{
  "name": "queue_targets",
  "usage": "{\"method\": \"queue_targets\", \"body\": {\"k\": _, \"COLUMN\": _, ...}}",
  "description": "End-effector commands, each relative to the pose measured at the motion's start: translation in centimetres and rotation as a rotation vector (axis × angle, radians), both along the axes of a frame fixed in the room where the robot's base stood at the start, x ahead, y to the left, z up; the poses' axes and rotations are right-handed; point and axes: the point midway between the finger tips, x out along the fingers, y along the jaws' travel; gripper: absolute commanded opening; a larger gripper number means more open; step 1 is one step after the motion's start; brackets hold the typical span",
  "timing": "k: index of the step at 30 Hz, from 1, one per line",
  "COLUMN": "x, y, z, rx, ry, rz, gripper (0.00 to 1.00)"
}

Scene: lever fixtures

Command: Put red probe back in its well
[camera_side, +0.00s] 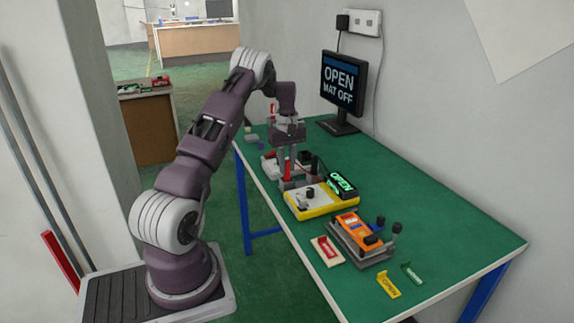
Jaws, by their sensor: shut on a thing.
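My gripper (290,160) points down over the far half of the green bench and is shut on the red probe (287,171). The probe shows as a small upright red shape at the fingers, just behind the yellow tester (312,205). The tester has a dark knob on top and a raised display (342,184) that reads OPEN in green. The fingers and the tester hide part of the probe. I cannot make out the probe's well, or whether the probe's tip touches anything.
An orange device (355,228) sits in a grey fixture with black knobs, nearer on the bench (440,225). A red-labelled plate (328,250) and small yellow (388,285) and green (412,272) brackets lie nearby. A monitor (342,85) reads OPEN, MAT OFF. The bench's right side is clear.

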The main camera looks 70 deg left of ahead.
Motion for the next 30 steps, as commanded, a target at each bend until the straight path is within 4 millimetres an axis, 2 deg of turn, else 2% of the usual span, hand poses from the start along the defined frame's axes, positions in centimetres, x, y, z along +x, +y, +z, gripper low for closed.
{"method": "queue_targets", "body": {"k": 2, "x": 0.0, "y": 0.0, "z": -0.2, "rx": 0.0, "ry": 0.0, "rz": 0.0, "gripper": 0.0}}
{"method": "queue_targets", "body": {"k": 3, "x": 0.0, "y": 0.0, "z": -0.3, "rx": 0.0, "ry": 0.0, "rz": 0.0, "gripper": 0.23}}
{"method": "queue_targets", "body": {"k": 6, "x": 0.0, "y": 0.0, "z": -0.2, "rx": 0.0, "ry": 0.0, "rz": 0.0, "gripper": 0.41}}
{"method": "queue_targets", "body": {"k": 14, "x": 0.0, "y": 0.0, "z": -0.2, "rx": 0.0, "ry": 0.0, "rz": -0.001, "gripper": 0.41}}
{"method": "queue_targets", "body": {"k": 17, "x": 0.0, "y": 0.0, "z": 0.5, "rx": 0.001, "ry": -0.001, "rz": -0.001, "gripper": 0.41}}
{"method": "queue_targets", "body": {"k": 20, "x": 0.1, "y": 0.1, "z": 2.6, "rx": 0.004, "ry": -0.003, "rz": -0.002, "gripper": 0.41}}
{"method": "queue_targets", "body": {"k": 27, "x": 0.1, "y": 0.0, "z": 9.1, "rx": 0.004, "ry": -0.003, "rz": -0.001, "gripper": 0.41}}
{"method": "queue_targets", "body": {"k": 30, "x": 0.1, "y": 0.0, "z": 10.8, "rx": 0.003, "ry": -0.001, "rz": -0.001, "gripper": 0.41}}
